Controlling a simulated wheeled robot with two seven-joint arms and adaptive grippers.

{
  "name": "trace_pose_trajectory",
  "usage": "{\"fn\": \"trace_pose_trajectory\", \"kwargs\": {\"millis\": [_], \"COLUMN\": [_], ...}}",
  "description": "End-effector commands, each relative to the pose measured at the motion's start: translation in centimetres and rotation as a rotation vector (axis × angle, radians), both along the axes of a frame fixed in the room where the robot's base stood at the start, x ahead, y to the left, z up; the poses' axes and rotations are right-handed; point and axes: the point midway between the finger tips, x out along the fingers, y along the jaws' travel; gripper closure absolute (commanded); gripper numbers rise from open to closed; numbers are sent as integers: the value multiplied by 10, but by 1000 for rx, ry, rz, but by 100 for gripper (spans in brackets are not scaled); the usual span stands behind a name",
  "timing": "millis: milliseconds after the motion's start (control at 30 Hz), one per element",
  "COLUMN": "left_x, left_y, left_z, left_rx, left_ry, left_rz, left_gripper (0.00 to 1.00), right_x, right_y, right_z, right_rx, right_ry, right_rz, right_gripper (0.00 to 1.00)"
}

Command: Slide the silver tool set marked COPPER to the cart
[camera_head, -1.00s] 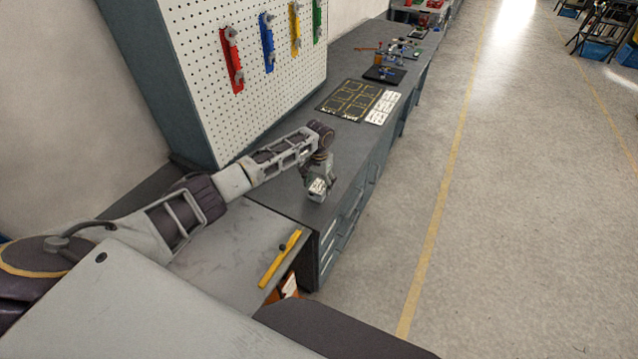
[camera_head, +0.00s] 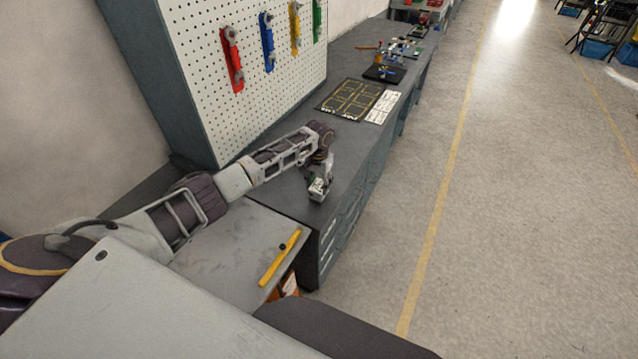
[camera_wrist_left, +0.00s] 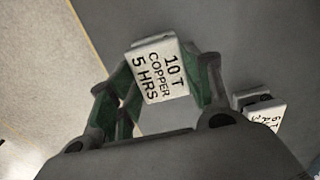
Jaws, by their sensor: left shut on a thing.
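The silver tool set marked COPPER (camera_wrist_left: 160,72) is between the fingers of my left gripper (camera_wrist_left: 152,80) in the left wrist view. Its label reads "10 T COPPER 5 HRS". My left gripper is shut on it. In the head view, my left gripper (camera_head: 320,178) points down at the near end of the dark workbench (camera_head: 345,150), with the silver tool set (camera_head: 318,190) at its tip. The cart (camera_head: 225,262), a grey top with a yellow handle (camera_head: 280,257), adjoins the bench's near end. My right gripper is not in view.
Another silver labelled piece (camera_wrist_left: 262,114) is right of the gripper in the wrist view. A black mat with yellow outlines (camera_head: 350,99) and white labels (camera_head: 383,107) lie farther along the bench. A pegboard (camera_head: 250,85) with coloured tools stands behind. The cart top looks mostly clear.

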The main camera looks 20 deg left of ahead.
Motion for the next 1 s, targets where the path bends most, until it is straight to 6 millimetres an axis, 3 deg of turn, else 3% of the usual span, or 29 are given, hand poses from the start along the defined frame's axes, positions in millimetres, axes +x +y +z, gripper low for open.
{"fn": "trace_pose_trajectory", "kwargs": {"millis": [267, 1000], "left_x": [-3, -42], "left_y": [2, 21], "left_z": [1, -1], "left_rx": [-1, 0], "left_ry": [-1, 1], "left_rz": [0, 1], "left_gripper": [74, 74], "right_x": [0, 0], "right_y": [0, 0], "right_z": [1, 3], "right_rx": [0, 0], "right_ry": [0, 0], "right_rz": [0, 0], "right_gripper": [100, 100]}}
